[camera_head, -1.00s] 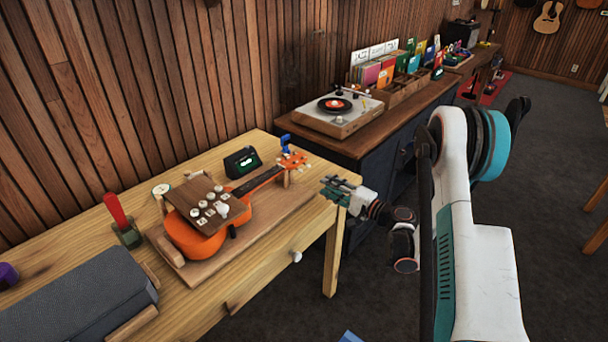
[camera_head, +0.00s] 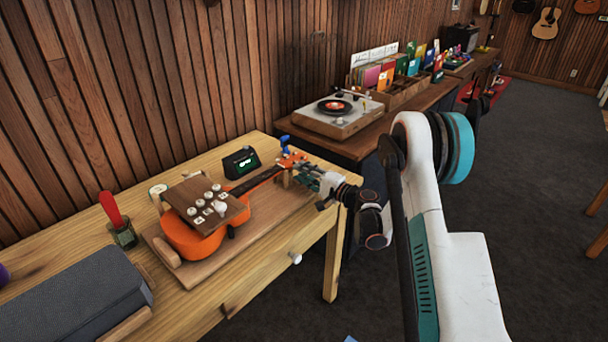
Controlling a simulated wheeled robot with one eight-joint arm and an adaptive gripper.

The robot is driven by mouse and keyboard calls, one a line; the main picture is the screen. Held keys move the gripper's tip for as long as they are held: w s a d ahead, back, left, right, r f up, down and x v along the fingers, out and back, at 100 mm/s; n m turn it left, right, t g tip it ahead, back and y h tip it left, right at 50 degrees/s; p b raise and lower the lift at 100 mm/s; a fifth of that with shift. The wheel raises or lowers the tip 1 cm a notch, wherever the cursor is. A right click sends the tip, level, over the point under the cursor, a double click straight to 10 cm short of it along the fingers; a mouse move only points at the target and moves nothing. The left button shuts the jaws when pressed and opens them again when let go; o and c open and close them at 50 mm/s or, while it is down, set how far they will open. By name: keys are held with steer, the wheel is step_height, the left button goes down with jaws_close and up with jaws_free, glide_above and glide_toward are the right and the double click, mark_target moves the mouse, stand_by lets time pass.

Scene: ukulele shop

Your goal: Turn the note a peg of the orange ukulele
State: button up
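The orange ukulele (camera_head: 192,238) lies on a wooden board on the workbench, its neck pointing up and right to the orange headstock (camera_head: 291,160). A wooden block with several white knobs (camera_head: 207,201) sits over its body. My gripper (camera_head: 303,172) is at the headstock's near right side, its fingers overlapping the headstock in this view. The individual pegs are too small to tell apart, and some are hidden by the fingers. I cannot tell whether the fingers touch a peg. A small black tuner (camera_head: 241,162) with a green lit display stands behind the neck.
A blue clip-like object (camera_head: 285,144) is just behind the headstock. A red-handled tool in a holder (camera_head: 118,222) and a grey case (camera_head: 75,295) are on the bench's left. A record player (camera_head: 338,114) stands on the cabinet behind. The floor at right is open.

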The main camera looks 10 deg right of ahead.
jaws_close()
steer(key=shift+n, duration=2.8)
jaws_free()
steer(key=shift+s, duration=0.1)
